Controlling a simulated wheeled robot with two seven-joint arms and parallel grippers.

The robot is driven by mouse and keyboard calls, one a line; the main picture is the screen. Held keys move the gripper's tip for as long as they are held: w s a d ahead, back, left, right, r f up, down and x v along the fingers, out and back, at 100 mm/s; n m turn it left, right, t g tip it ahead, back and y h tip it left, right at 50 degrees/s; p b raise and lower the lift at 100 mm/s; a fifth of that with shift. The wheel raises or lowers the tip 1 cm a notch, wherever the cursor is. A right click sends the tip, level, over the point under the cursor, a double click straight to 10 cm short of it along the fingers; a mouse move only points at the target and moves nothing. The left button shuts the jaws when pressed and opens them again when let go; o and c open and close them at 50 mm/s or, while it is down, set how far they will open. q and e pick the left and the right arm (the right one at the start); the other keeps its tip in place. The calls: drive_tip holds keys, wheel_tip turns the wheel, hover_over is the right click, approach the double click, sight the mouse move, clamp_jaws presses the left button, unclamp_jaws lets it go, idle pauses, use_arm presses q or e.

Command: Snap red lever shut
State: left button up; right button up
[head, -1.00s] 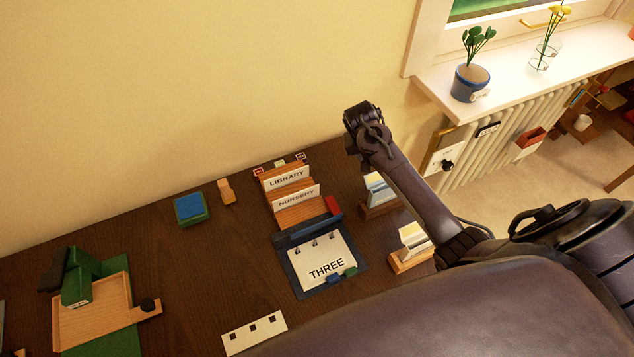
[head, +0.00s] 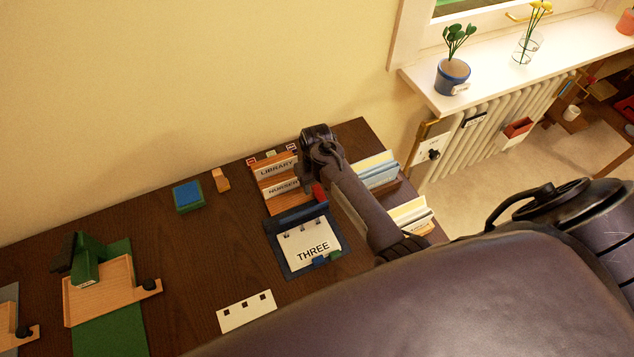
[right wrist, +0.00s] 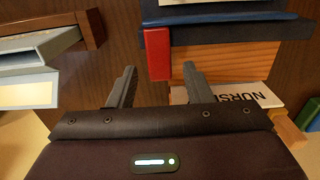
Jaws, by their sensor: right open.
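The red lever (head: 319,192) stands at the right end of the dark blue clip bar (head: 292,217) on a blue binder (head: 278,258). The binder holds a white page (head: 309,245) reading THREE. In the right wrist view, the red lever (right wrist: 158,54) projects from the dark blue bar (right wrist: 235,30) and lies between and just beyond my open fingertips. My right gripper (right wrist: 158,72) is empty; I cannot tell whether it touches the lever. In the head view, my right gripper (head: 311,186) is above the lever, its wrist partly covering the card rack. My left gripper is not in view.
A wooden rack (head: 284,206) with LIBRARY and NURSERY cards stands behind the binder. Card holders (head: 374,168) stand to its right, close to my right forearm. A blue-green block (head: 188,196) and a wooden piece (head: 221,179) are farther left, with bare desk between.

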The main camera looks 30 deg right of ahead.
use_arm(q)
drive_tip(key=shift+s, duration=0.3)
use_arm(e)
drive_tip(key=shift+f, duration=0.4)
